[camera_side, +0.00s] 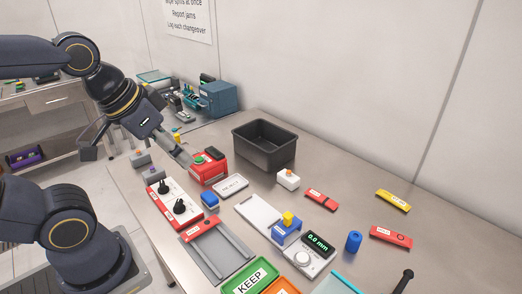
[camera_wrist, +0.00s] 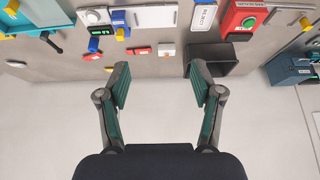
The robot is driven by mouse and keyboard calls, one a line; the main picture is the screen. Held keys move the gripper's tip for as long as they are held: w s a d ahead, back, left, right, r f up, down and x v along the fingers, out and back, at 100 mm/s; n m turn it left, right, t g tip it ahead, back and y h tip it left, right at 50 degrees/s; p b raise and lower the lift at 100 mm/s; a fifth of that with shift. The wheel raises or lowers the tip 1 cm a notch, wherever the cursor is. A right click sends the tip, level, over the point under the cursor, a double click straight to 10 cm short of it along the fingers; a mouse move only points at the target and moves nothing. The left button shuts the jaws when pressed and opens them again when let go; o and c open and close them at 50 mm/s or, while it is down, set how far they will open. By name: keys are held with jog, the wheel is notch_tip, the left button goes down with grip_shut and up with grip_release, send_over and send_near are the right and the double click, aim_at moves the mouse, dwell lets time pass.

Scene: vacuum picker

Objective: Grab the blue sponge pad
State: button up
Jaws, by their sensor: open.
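A small blue block, which looks like the blue sponge pad (camera_side: 210,199), lies on the table in the side view, between the white switch panel and the white labelled card. In the wrist view a bit of blue at the top edge may be the same pad; I cannot tell. My gripper (camera_wrist: 158,70) is open in the wrist view, with two green-lined fingers spread wide and nothing between them. In the side view my arm's end hangs at the upper left, above and apart from the pad; its fingers are hard to make out.
A black bin (camera_side: 264,144) stands behind, with a red box (camera_side: 209,169) at its left. A blue cylinder (camera_side: 354,241), a blue-and-yellow fixture (camera_side: 286,231) and a display unit (camera_side: 305,258) stand to the right.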

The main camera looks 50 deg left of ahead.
jog(key=shift+o, duration=1.4)
